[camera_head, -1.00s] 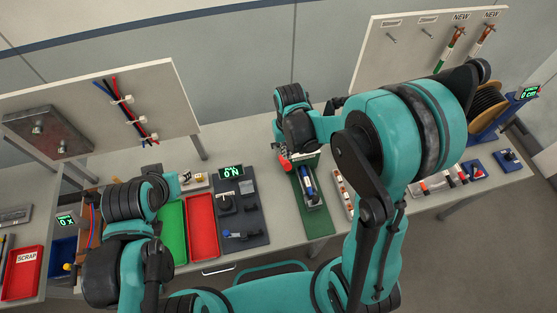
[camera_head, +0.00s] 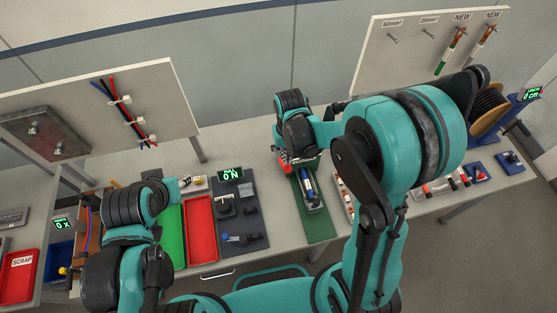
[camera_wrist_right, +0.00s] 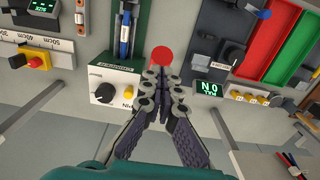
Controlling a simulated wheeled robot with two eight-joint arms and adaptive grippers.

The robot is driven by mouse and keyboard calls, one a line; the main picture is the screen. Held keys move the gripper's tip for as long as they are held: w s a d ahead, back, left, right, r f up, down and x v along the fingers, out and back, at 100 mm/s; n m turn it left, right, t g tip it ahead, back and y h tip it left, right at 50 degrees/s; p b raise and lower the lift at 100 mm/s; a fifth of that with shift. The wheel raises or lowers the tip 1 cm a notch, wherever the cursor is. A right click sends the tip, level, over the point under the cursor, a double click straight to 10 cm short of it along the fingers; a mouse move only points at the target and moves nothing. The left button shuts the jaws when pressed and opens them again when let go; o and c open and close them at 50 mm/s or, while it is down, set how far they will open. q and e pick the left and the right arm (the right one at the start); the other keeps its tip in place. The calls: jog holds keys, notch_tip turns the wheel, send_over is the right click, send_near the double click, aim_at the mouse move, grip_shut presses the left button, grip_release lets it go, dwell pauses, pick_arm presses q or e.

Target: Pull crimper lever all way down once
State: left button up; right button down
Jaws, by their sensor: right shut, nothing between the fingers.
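The crimper is the blue and white device on a green base plate (camera_head: 318,228) in the middle of the bench. A round red knob (camera_wrist_right: 162,56), probably the lever's end, sits just beyond my right fingertips. My right gripper (camera_wrist_right: 163,78) is shut and empty, its fingertips close below the knob; I cannot tell whether they touch it.
A red tray (camera_head: 200,222) and a green tray (camera_head: 171,235) lie left of the crimper. A dark panel with a green display (camera_head: 230,174) stands between. A cable spool (camera_head: 487,105) is at right. A scrap tray (camera_head: 17,281) is at far left.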

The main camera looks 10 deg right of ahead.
jog(key=shift+f, duration=0.15)
dwell(0.4)
notch_tip(320, 180, down, 23)
jog(key=b, duration=2.2)
notch_tip(320, 180, up, 28)
jog(key=p, duration=1.9)
jog(key=shift+f+p, duration=0.25)
jog(key=shift+p, duration=0.1)
jog(key=s+d+r+t, duration=0.5)
jog(key=s+r+t, duration=0.25)
jog(key=s, duration=0.25)
notch_tip(320, 180, down, 28)
jog(key=b, duration=2.9)
jog(key=shift+s+a+f+b, duration=0.15)
jog(key=shift+f+b, duration=0.1)
jog(key=shift+b, duration=0.05)
